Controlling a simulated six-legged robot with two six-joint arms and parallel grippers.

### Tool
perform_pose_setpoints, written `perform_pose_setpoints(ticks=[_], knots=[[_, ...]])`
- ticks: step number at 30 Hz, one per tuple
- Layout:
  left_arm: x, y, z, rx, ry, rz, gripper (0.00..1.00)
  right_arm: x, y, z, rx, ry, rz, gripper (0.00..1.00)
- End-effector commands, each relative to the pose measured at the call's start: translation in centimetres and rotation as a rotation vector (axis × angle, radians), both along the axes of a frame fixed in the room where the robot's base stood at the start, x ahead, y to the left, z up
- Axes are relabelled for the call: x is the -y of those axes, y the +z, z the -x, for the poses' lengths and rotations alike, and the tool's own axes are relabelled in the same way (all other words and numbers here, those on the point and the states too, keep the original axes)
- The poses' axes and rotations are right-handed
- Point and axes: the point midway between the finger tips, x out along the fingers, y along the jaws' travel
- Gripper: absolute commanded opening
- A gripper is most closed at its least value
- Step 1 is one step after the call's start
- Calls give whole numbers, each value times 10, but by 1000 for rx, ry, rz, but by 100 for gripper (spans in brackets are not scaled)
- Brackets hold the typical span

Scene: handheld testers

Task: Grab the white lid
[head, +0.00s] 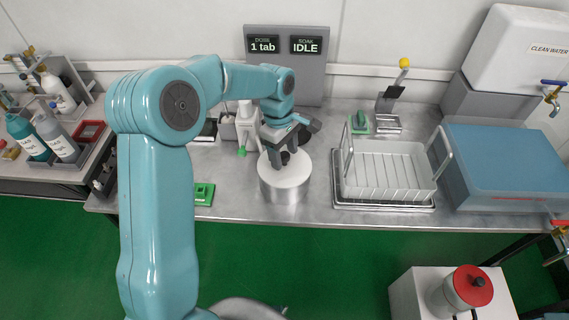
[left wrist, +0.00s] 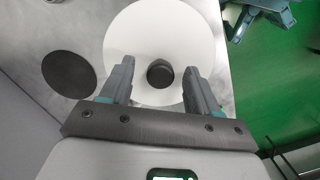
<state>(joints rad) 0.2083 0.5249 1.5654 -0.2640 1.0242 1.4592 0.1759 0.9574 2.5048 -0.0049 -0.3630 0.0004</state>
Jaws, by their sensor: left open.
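The white lid (head: 291,178) is a round disc with a dark knob, lying on top of a metal pot (head: 285,194) on the steel bench. In the left wrist view the white lid (left wrist: 146,38) fills the upper middle, and its black knob (left wrist: 160,75) lies between my fingers. My left gripper (head: 282,160) is over the lid from above. In the left wrist view its two fingers (left wrist: 158,82) are apart, one on each side of the knob, with gaps between. The gripper partly hides the knob in the head view.
A white wire basket (head: 388,172) on a tray stands right of the pot. A blue-topped box (head: 510,165) is farther right. A green pad (head: 203,194) lies left of the pot. A dispenser panel (head: 287,65) stands behind.

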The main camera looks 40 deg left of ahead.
Motion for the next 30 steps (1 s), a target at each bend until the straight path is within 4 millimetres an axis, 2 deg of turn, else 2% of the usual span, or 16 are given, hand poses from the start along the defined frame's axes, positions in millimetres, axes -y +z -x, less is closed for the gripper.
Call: perform_pose_setpoints(ticks=[3, 10, 11, 16, 17, 26, 30], knots=[[1, -12, -1, -1, 0, 0, 61, 0, 0, 0, 0, 0, 0, 43], [1, -15, -1, 1, 0, -1, 61, 0, 0, 0, 0, 0, 0, 43], [1, -15, -1, 1, 0, -1, 58, 0, 0, 0, 0, 0, 0, 43], [1, -14, -1, 1, 0, -1, 3, 0, 0, 0, 0, 0, 0, 43], [1, -14, -1, 1, 0, -1, 0, 0, 0, 0, 0, 0, 0, 43], [1, -12, -1, 2, 0, -1, 0, 0, 0, 0, 0, 0, 0, 43], [1, -1, -1, 3, 0, -1, 0, 0, 0, 0, 0, 0, 0, 43]])
